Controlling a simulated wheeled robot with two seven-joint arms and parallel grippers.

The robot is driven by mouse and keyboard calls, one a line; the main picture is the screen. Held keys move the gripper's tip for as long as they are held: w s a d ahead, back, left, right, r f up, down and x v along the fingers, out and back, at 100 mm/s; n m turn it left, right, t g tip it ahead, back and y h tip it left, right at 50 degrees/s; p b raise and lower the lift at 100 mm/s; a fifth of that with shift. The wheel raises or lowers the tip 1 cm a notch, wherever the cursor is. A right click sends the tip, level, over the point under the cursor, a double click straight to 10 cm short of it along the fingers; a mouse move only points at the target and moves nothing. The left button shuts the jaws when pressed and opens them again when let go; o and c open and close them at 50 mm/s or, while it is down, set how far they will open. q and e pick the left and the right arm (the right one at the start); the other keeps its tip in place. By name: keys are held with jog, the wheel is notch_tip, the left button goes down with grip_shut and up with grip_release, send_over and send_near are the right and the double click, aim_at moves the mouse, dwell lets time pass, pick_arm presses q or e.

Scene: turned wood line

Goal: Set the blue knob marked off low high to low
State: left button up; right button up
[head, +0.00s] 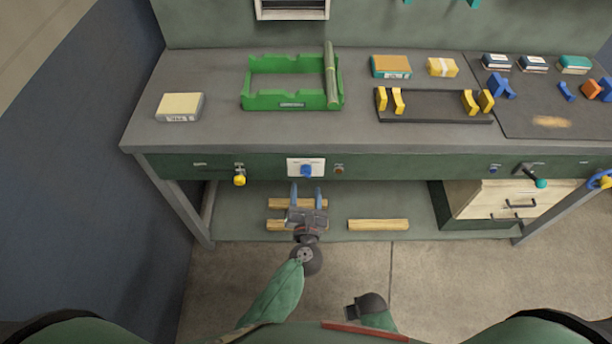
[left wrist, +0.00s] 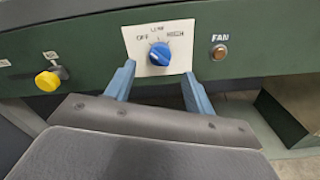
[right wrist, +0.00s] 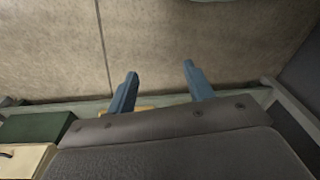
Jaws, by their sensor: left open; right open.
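The blue knob (head: 306,171) sits on a white plate on the green front panel of the bench. In the left wrist view the knob (left wrist: 160,54) is seen face-on, with OFF at its upper left, LOW above and HIGH at its upper right. I cannot tell for sure which mark its pointer faces. My left gripper (head: 306,190) is open in front of and slightly below the knob; in the left wrist view its fingers (left wrist: 158,74) stand either side of the knob, apart from it. My right gripper (right wrist: 160,70) is open and empty, pointing at the floor.
A yellow knob (head: 239,177) is left of the plate, and a FAN button (left wrist: 220,52) is to its right. A teal-tipped lever (head: 533,176) is further right. Wooden bars (head: 378,225) lie on the lower shelf. A green tray (head: 290,101) stands on the bench top.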

aim_at(306, 176)
pick_arm(q)
jog(key=shift+w+p, duration=0.9)
jog(key=shift+w, duration=2)
pick_arm(e)
jog(key=shift+s+d+f, duration=0.15)
jog(key=shift+d+f, duration=0.05)
jog(key=shift+f, duration=0.7)
jog(key=shift+s+d+f, duration=0.1)
jog(key=shift+d+f, duration=0.1)
jog(key=shift+f, duration=0.75)
jog(key=shift+s+d+f, duration=0.15)
jog(key=shift+d+f, duration=0.05)
jog(key=shift+f, duration=0.7)
pick_arm(q)
jog(key=c, duration=1)
pick_arm(e)
jog(key=shift+w+t, duration=0.1)
jog(key=shift+t, duration=0.2)
